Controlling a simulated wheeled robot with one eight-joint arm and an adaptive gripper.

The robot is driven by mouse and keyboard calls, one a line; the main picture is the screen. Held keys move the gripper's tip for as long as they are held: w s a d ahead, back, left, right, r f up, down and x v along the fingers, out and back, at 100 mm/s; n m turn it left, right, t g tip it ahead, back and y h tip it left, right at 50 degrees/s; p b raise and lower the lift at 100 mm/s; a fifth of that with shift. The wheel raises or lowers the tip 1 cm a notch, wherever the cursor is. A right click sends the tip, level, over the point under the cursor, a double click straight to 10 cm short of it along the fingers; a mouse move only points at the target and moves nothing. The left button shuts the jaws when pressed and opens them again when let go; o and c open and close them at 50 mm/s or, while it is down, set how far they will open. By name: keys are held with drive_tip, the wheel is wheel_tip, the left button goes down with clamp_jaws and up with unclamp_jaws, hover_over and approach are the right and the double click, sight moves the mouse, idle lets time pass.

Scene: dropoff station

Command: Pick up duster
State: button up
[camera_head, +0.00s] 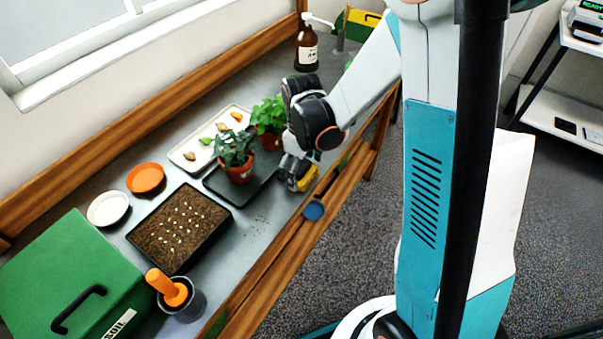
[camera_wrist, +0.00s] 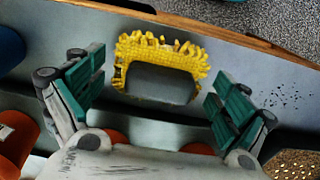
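The duster (camera_wrist: 162,50) has yellow, nubby fringe around a dark grey body. In the wrist view it lies between my gripper's two green-padded fingers, with a gap visible on each side. My gripper (camera_wrist: 158,78) is open. In the head view the yellow duster (camera_head: 303,182) shows on the grey bench near its front wooden edge, just below my gripper (camera_head: 292,165), which partly hides it. I cannot tell how far above the bench the fingertips are.
A seed tray (camera_head: 152,228), green box (camera_head: 75,275) and orange-handled tool in a pot (camera_head: 188,306) are nearer. A brown pump bottle (camera_head: 307,52) stands behind. A blue disc (camera_head: 314,210) is at the front edge.

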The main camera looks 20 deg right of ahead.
sight(302, 166)
drive_tip(key=c, duration=0.9)
drive_tip(key=shift+r, duration=0.15)
wheel_tip(302, 166, up, 20)
drive_tip(key=p, duration=0.7)
drive_tip(key=shift+o, duration=1.1)
drive_tip(key=shift+c, duration=0.7)
